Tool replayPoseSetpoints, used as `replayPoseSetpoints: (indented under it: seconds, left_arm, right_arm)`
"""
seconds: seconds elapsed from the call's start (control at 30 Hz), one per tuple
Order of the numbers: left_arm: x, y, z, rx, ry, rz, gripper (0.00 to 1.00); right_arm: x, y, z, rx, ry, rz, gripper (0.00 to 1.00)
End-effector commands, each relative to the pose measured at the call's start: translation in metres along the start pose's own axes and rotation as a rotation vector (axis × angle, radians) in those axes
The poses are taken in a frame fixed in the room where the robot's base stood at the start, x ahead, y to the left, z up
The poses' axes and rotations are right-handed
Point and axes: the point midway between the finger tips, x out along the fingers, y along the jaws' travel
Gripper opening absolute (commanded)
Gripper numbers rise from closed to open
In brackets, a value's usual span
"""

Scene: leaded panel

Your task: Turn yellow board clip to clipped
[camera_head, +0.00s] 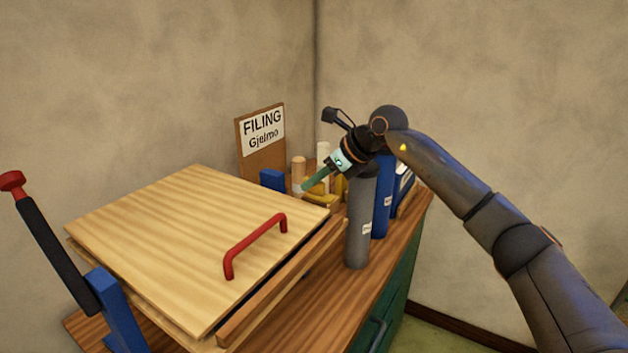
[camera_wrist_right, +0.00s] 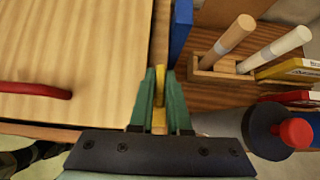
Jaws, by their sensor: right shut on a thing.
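The yellow board clip (camera_wrist_right: 159,120) shows in the right wrist view as a narrow upright yellow piece at the edge of the pale wooden board (camera_head: 180,235). My right gripper (camera_wrist_right: 160,84) is shut on it, with a green finger on each side. In the head view my right gripper (camera_head: 308,185) reaches in from the right to the board's far right corner. The fingers hide much of the clip, and I cannot tell which way it is turned. My left gripper is not in view.
The board has a red handle (camera_head: 254,246). A black lever with a red knob (camera_head: 12,181) stands at the left. Grey (camera_head: 359,225) and blue (camera_head: 382,205) upright cylinders stand close under my right wrist. A FILING sign (camera_head: 262,135) and wooden-handled tools (camera_wrist_right: 235,33) are behind.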

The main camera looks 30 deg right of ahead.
Motion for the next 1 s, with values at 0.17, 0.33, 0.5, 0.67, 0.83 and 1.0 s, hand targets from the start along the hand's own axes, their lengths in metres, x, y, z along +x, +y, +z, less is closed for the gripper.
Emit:
replayPoseSetpoints:
  seconds: [0.17, 0.33, 0.5, 0.67, 0.83, 1.0]
  left_arm:
    - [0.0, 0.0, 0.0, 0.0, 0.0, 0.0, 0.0]
    - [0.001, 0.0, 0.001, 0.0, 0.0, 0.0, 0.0]
    - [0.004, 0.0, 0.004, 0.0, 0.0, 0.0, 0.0]
    - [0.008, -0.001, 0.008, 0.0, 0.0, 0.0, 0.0]
    - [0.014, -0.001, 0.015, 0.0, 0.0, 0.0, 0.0]
    - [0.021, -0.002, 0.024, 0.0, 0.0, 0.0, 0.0]
  right_arm:
    - [0.0, 0.0, 0.0, 0.002, 0.0, -0.002, 0.0]
    - [0.0, 0.0, 0.0, 0.021, -0.001, -0.023, 0.0]
    - [0.0, 0.001, -0.001, 0.077, 0.0, -0.08, 0.0]
    - [0.001, 0.001, -0.001, 0.162, -0.002, -0.166, 0.0]
    - [0.002, 0.001, -0.001, 0.273, -0.002, -0.278, 0.0]
    - [0.002, 0.001, -0.001, 0.389, -0.003, -0.392, 0.0]
